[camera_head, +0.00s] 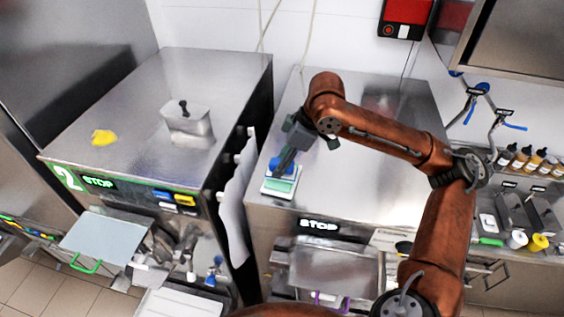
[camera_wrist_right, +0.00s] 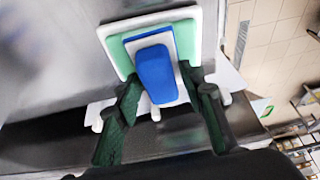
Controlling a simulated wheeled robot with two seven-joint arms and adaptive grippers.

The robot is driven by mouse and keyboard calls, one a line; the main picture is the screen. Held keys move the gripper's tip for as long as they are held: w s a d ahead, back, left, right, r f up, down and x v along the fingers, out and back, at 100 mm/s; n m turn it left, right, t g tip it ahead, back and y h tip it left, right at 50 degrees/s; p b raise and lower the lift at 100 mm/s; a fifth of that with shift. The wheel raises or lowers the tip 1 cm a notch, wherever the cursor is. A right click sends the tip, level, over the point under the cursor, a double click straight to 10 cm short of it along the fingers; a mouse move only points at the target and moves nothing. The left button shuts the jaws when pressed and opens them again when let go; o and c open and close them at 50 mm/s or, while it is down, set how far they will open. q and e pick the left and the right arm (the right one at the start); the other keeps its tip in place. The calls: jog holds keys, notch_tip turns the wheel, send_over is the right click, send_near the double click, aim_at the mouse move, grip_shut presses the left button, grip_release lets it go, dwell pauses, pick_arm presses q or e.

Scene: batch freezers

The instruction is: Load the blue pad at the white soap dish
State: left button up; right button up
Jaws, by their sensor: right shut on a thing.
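The white soap dish (camera_head: 278,193) sits on top of the right-hand freezer, near its front left corner. Its inside looks green, and its rim also shows in the right wrist view (camera_wrist_right: 109,37). The blue pad (camera_head: 287,170) is at the dish. In the right wrist view the blue pad (camera_wrist_right: 156,75), with a white layer beside it, overlaps the green inside of the dish. My right gripper (camera_head: 284,162) reaches down over the dish, shut on the blue pad with one finger on each side. Whether the pad touches the dish is hard to tell. My left gripper is not in view.
The left freezer (camera_head: 140,75) bears a clear container (camera_head: 188,127) and a yellow cloth (camera_head: 104,137). A gap with hanging white paper (camera_head: 236,195) separates the freezers. Bottles (camera_head: 522,157) stand at the right. The right freezer top is mostly clear behind my arm.

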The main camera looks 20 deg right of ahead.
jog(key=shift+s+f+p, duration=0.1)
jog(key=shift+f+p, duration=0.15)
jog(key=shift+p, duration=0.1)
dwell(1.4)
notch_tip(320, 180, up, 3)
jog(key=shift+f+p, duration=0.2)
jog(key=shift+p, duration=1)
jog(key=shift+r, duration=2.4)
